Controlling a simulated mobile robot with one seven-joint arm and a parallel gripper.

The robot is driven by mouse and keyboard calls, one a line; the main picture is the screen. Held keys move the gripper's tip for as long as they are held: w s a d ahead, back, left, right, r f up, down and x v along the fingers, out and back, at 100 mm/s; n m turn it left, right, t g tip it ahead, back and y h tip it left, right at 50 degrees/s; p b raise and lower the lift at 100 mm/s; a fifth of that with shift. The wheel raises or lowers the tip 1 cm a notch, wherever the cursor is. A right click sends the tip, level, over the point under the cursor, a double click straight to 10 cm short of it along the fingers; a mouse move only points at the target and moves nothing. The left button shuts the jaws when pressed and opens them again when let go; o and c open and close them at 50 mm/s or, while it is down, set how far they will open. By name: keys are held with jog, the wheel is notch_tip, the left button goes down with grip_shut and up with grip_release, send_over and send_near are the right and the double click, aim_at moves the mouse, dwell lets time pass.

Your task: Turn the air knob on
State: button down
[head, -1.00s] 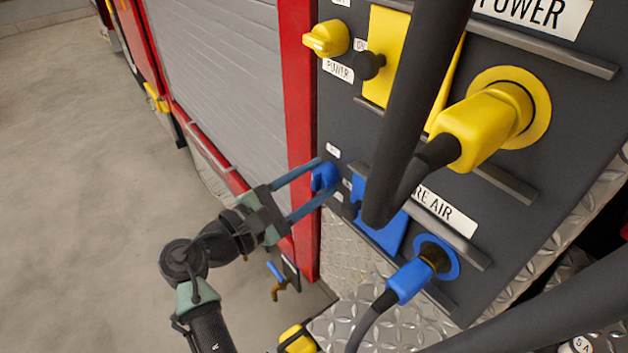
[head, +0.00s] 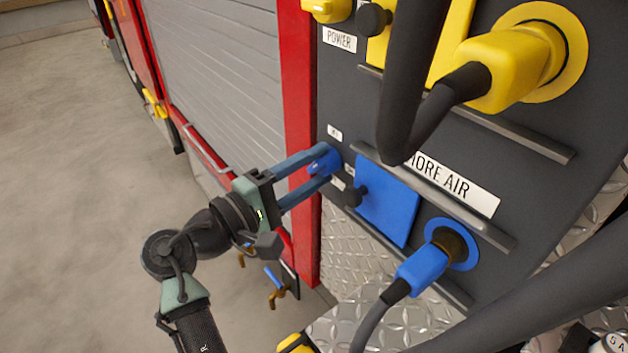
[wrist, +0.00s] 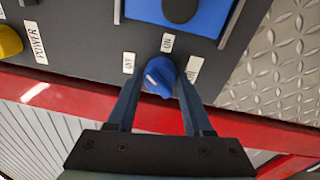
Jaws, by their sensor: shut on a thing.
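The blue air knob (head: 324,163) sits at the left edge of the dark panel in the head view. My gripper (head: 329,166) reaches it from the left, with one finger above and one below, shut on it. In the wrist view, the knob (wrist: 160,75) shows between the two fingertips. Small OFF and ON labels stand around it, OFF at the left and ON above. A pale mark on the knob's face is visible, but its exact pointing is hard to tell. The fingers partly hide the knob in the head view.
Right of the knob are a blue cover (head: 388,205) with a black knob (head: 353,194) and a blue plug (head: 420,268). A yellow knob (head: 327,8) and yellow plug (head: 515,68) sit above. A thick black cable hangs close by. Open floor lies left.

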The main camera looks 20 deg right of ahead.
jog(key=m+b, duration=0.4)
jog(key=f+m+b, duration=0.1)
jog(key=m+b, duration=0.1)
jog(key=shift+m+g+b, duration=0.3)
jog(key=shift+m+b, duration=0.05)
jog(key=shift+m, duration=0.05)
jog(key=m+b, duration=0.1)
jog(key=m, duration=0.1)
jog(key=m+b, duration=0.2)
jog(key=shift+a+r+g+h+b, duration=0.1)
jog(key=shift+r+g+h+b, duration=0.1)
jog(key=shift+g+h+b, duration=0.1)
jog(key=shift+r+m, duration=0.1)
jog(key=shift+m, duration=0.2)
jog(key=shift+w, duration=0.1)
jog(key=shift+c, duration=1.7)
grip_release()
jog(key=shift+r, duration=0.1)
jog(key=p+v, duration=0.1)
jog(key=v, duration=1.2)
